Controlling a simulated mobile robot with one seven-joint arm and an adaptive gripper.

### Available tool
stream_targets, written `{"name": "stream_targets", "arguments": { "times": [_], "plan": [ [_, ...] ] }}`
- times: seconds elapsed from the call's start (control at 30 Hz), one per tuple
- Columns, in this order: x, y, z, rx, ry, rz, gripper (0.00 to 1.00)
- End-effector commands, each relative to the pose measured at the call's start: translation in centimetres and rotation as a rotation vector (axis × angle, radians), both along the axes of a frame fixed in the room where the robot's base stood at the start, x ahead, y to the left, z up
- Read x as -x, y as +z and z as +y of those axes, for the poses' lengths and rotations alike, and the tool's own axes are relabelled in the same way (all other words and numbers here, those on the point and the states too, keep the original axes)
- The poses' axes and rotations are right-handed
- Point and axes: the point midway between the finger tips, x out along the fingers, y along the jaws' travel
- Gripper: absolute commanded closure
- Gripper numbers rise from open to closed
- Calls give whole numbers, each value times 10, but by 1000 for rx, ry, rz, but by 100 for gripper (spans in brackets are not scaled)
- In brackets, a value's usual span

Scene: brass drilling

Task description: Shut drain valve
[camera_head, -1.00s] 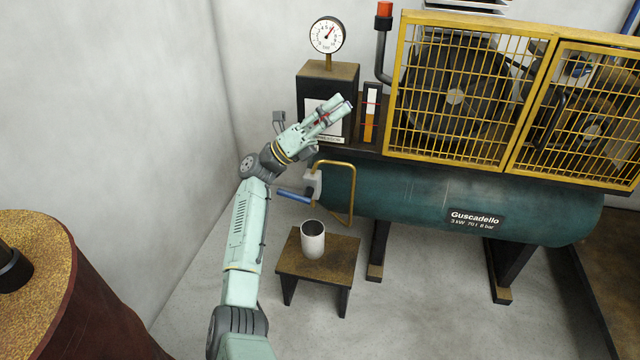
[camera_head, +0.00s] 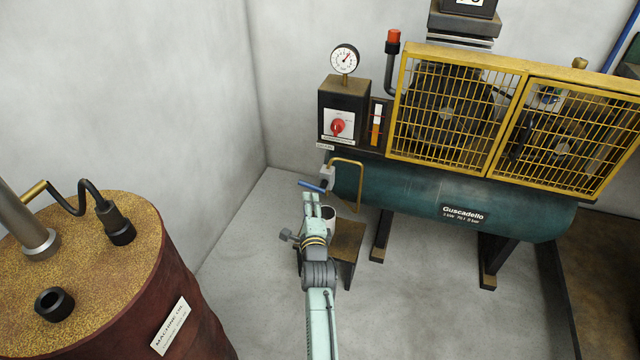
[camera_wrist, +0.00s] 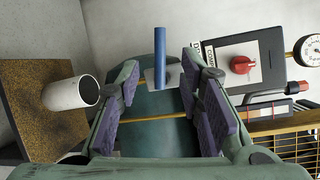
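The drain valve has a blue lever (camera_head: 312,186) and a pale grey body (camera_head: 327,174) at the left end of the green tank (camera_head: 400,191). In the wrist view the blue lever (camera_wrist: 160,50) appears upright, framed between my fingers. My gripper (camera_head: 312,198) is just below the lever in the head view. In the wrist view my gripper (camera_wrist: 161,82) is open, with a purple-padded finger on each side and a gap from each to the lever. I see no contact; the exact depth is hard to tell.
A white cup (camera_wrist: 70,93) stands on a small brown stool (camera_wrist: 35,70) beside my gripper. A bent brass pipe (camera_head: 359,185) is right of the valve. A black box with a red switch (camera_head: 338,127) is above. A rusty drum (camera_head: 150,270) stands at left.

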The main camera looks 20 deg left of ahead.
Motion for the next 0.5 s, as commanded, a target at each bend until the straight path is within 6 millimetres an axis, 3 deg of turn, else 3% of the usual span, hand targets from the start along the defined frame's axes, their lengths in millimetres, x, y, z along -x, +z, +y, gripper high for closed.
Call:
{"name": "stream_targets", "arguments": {
  "times": [0.5],
  "plan": [
    [-80,-12,32,3,-2,-6,66]
  ]
}}
